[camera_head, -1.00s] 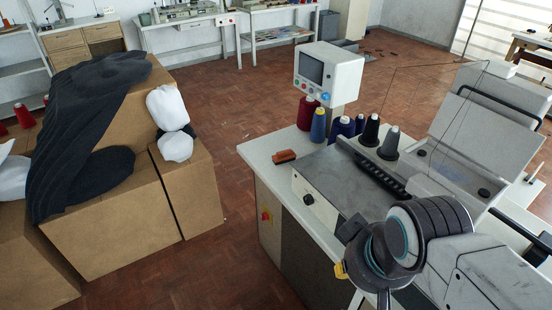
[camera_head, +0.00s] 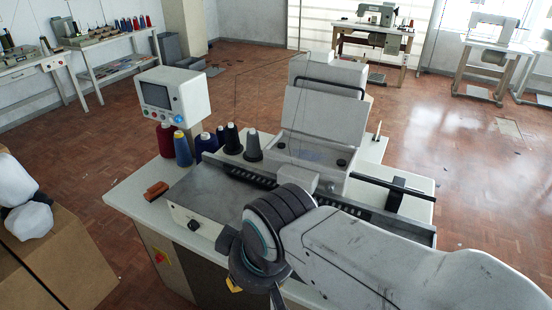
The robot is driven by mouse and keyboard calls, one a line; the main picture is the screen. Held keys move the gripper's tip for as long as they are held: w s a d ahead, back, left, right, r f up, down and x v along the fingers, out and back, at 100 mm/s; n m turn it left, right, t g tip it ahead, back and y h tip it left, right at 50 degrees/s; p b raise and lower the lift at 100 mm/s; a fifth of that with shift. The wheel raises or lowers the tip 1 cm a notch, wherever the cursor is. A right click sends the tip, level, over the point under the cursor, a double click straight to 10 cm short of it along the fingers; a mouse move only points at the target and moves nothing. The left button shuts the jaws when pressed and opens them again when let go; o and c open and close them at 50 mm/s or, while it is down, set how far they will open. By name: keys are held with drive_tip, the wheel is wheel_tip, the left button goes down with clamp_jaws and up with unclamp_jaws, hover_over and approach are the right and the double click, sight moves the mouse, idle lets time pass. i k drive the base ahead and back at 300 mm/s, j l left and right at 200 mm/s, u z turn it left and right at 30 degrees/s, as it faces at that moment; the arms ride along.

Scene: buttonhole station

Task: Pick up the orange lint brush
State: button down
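The orange-brown lint brush (camera_head: 157,190) lies on the pale table top (camera_head: 124,196), near its left edge and beside the grey machine bed. Nothing covers it. My arm reaches in from the lower right, over the front of the station. My gripper (camera_head: 258,286) points down at the bottom edge of the picture, to the right of the brush and nearer to me, apart from it. Its fingers are mostly hidden or cut off, so I cannot tell whether they are open.
A control box with a screen (camera_head: 172,97) stands behind the brush. Several thread cones, including a blue one (camera_head: 183,150), stand right of it. The grey machine (camera_head: 318,120) fills the table's right side. Cardboard boxes (camera_head: 70,262) stand at left; floor lies between.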

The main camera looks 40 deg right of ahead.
sight(154, 192)
drive_tip(key=i+j+u, duration=0.15)
drive_tip(key=i+j, duration=0.25)
drive_tip(key=i, duration=0.25)
drive_tip(key=i+j+u, duration=0.2)
drive_tip(key=i, duration=0.5)
drive_tip(key=i+j+u, duration=0.15)
drive_tip(key=i+j, duration=0.15)
drive_tip(key=i, duration=0.4)
drive_tip(key=i+j+u, duration=0.2)
drive_tip(key=i, duration=0.5)
drive_tip(key=l, duration=0.1)
